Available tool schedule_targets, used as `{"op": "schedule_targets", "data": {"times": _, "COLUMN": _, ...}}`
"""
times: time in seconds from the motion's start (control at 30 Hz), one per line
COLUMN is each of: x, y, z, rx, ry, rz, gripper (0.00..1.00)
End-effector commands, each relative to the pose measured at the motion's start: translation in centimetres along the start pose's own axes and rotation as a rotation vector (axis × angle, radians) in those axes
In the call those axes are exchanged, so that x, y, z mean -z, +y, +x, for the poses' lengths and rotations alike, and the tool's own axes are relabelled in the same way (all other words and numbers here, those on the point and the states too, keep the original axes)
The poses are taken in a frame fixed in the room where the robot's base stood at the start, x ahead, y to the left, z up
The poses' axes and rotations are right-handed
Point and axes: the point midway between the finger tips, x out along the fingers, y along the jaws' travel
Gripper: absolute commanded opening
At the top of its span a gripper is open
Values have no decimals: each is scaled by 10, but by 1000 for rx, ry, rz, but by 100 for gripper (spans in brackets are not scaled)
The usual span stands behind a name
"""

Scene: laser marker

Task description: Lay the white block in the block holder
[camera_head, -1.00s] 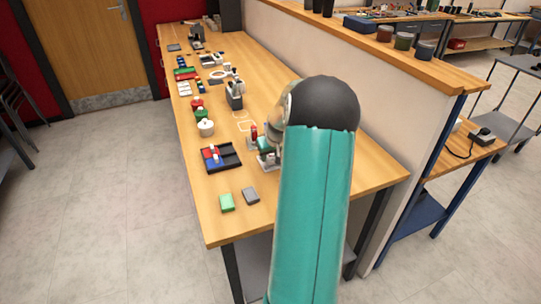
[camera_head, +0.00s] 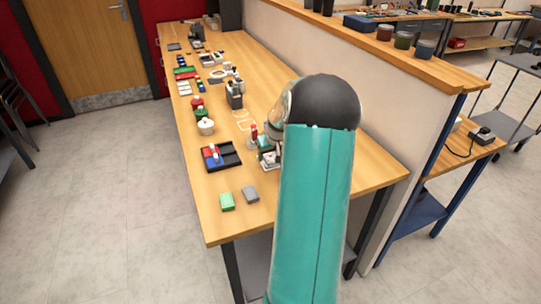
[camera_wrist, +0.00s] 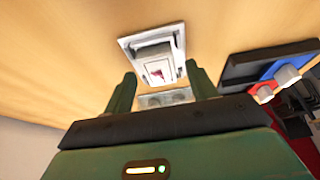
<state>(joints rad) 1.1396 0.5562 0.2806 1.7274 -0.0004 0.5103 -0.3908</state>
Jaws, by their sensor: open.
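The white block (camera_wrist: 160,69) carries a small red mark on its face. In the wrist view it appears to lie within the pale grey frame of the block holder (camera_wrist: 130,42); I cannot tell if it is fully seated. The holder also shows in the head view (camera_head: 269,164), partly hidden by my arm. My gripper (camera_wrist: 160,72) is open, with one green finger on each side of the block's near end. I see no clear contact between fingers and block. In the head view my gripper is mostly hidden behind my arm.
A dark tray (camera_head: 230,163) with red and blue parts lies left of the holder. A red-topped item (camera_head: 253,134) stands close by. Several small items line the bench's far left.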

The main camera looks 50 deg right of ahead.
Motion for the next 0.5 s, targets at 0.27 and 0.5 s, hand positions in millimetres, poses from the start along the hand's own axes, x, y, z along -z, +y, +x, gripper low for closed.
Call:
{"op": "schedule_targets", "data": {"times": 0.27, "x": 1, "y": 1, "z": -56, "rx": -4, "ry": 4, "rz": 1, "gripper": 57}}
{"op": "schedule_targets", "data": {"times": 0.5, "x": 0, "y": 0, "z": -101, "rx": -3, "ry": 3, "rz": 0, "gripper": 57}}
